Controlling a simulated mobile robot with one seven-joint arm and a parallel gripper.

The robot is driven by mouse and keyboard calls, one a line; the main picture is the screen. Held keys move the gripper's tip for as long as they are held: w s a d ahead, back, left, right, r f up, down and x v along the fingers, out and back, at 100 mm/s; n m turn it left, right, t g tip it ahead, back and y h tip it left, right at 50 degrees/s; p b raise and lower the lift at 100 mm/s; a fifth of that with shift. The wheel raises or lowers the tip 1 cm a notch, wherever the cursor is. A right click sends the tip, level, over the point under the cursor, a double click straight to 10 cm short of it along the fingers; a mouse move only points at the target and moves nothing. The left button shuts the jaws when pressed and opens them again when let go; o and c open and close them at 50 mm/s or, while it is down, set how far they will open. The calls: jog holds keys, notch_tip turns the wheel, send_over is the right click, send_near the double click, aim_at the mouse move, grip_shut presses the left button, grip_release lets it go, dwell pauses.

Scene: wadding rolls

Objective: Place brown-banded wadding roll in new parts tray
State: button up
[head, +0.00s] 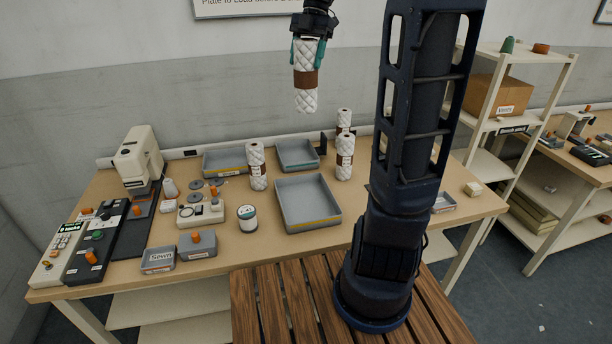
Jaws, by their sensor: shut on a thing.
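My gripper (308,42) is high above the table, in front of the wall, with its green-sided fingers shut on a white quilted wadding roll with a brown band (305,78). The roll hangs upright, well clear of everything below. Three grey trays are on the table: a large front one (287,219) with a yellow label strip, a back-left one (208,170) and a back-middle one (284,165). Their lettering is too small to read, so I cannot tell which is the new parts tray. The trays look empty.
Upright white rolls stand beside the trays: one at left (257,172), one at right (345,168) and one behind (344,116). My arm's column covers the right part of the table.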

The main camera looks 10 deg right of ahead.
notch_tip(320, 180, down, 38)
jog(key=shift+f, duration=0.15)
dwell(0.5)
jog(key=shift+f, duration=0.1)
jog(key=o, duration=1.2)
